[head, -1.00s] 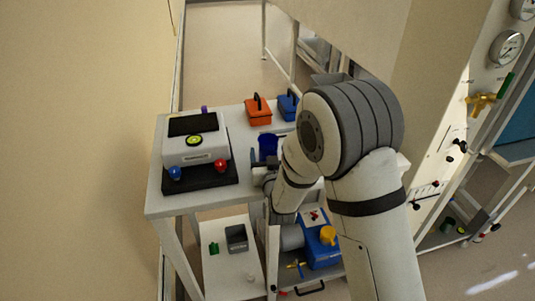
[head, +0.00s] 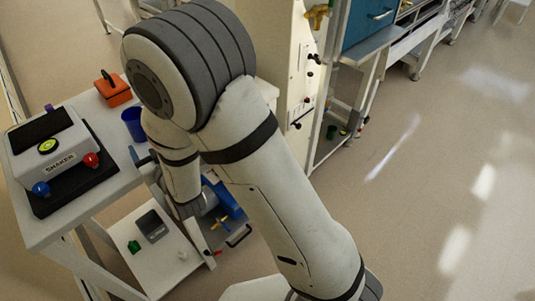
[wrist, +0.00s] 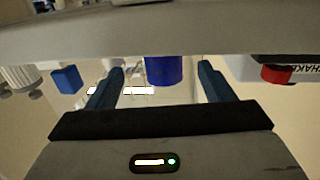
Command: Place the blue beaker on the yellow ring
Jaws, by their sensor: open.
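The blue beaker (head: 132,124) stands upright on the white cart top, to the right of the shaker. In the wrist view, which looks upside down, the beaker (wrist: 164,70) shows between the two fingers of my gripper (wrist: 162,72). The fingers are open, with a gap on each side of the beaker; I see no contact. In the head view my gripper (head: 143,157) is mostly hidden by my arm, just in front of the beaker.
The shaker (head: 62,162) has a blue knob (head: 41,189) and a red knob (head: 91,160) on its dark base. A lower shelf (head: 164,264) holds a grey box and a green item. Open floor lies at right.

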